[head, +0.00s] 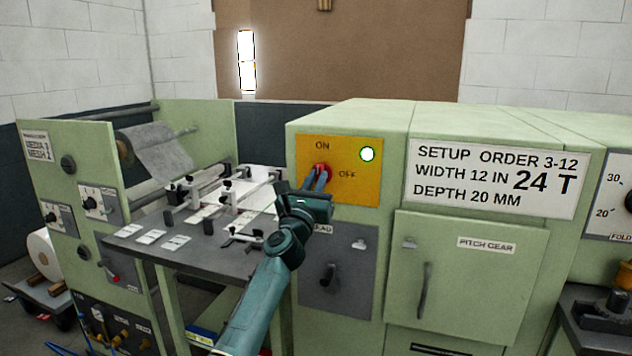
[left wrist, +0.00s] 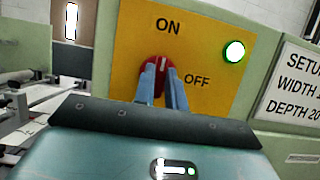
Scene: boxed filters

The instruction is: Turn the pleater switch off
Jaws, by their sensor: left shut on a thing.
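The pleater switch is a red rotary knob (head: 321,168) on a yellow plate (head: 358,190) marked ON above and OFF to the right. It also shows in the left wrist view (left wrist: 152,72), with a pale pointer mark near its top, roughly upward toward ON. A round lamp (head: 367,154) on the plate glows white with a green rim. My left gripper (head: 316,180) is shut on the knob, its two blue fingers (left wrist: 160,76) either side of it and hiding part of it. My right gripper is not in view.
A grey panel (head: 336,290) with a dark handle sits below the yellow plate. The pleating table (head: 190,236) with rods and clamps stands at the left. A setup sign (head: 497,178) and the pitch gear door (head: 470,275) are at the right.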

